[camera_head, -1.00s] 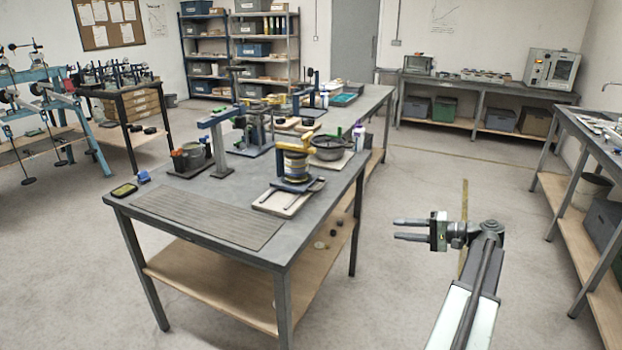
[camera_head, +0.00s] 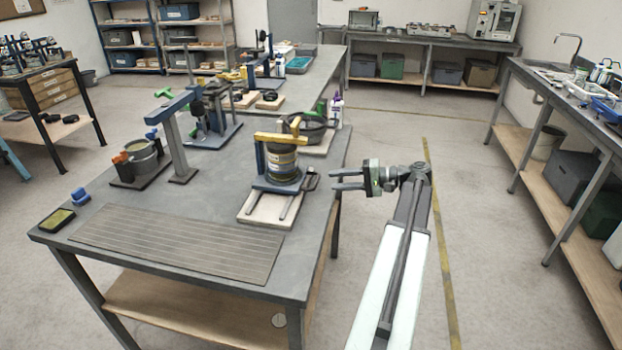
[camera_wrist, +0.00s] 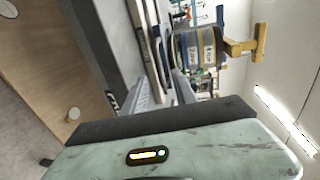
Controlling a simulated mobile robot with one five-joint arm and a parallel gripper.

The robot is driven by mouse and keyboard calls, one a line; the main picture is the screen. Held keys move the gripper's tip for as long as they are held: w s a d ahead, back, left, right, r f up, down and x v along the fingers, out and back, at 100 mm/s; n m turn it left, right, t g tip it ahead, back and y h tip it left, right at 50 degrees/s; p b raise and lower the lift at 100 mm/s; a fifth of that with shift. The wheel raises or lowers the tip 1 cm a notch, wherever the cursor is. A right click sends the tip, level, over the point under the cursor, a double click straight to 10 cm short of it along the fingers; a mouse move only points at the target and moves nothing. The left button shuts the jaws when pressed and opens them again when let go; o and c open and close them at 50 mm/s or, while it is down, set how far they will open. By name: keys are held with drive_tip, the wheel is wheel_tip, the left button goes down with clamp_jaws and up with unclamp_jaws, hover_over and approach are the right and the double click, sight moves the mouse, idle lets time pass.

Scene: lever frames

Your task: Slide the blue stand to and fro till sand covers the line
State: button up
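The blue stand (camera_head: 258,162) is on the near table, with a stack of round sieves (camera_head: 282,162) under a yellow bar (camera_head: 281,138). Its base sits over dark rails on a pale board (camera_head: 258,212), with a dark handle (camera_head: 309,180) at its right. My gripper (camera_head: 332,180) is open and empty, just right of the handle in the head view, its fingers pointing left. In the wrist view, the open fingers (camera_wrist: 165,92) point toward the sideways-looking sieve stack (camera_wrist: 202,48) and yellow bar (camera_wrist: 246,47). I cannot make out sand or a line.
A ridged grey mat (camera_head: 175,243) covers the table's front. A grey post stand (camera_head: 176,140) and a pot (camera_head: 146,158) stand left of the blue stand. A dark pan (camera_head: 308,128) is behind it. The floor right of the table is clear up to the right bench.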

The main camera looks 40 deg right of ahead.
sight(316, 180)
drive_tip(key=b+x, duration=0.1)
drive_tip(key=x, duration=0.6)
drive_tip(key=shift+w+a, duration=0.15)
drive_tip(key=shift+w, duration=0.05)
drive_tip(key=shift+c, duration=0.2)
clamp_jaws()
idle(0.9)
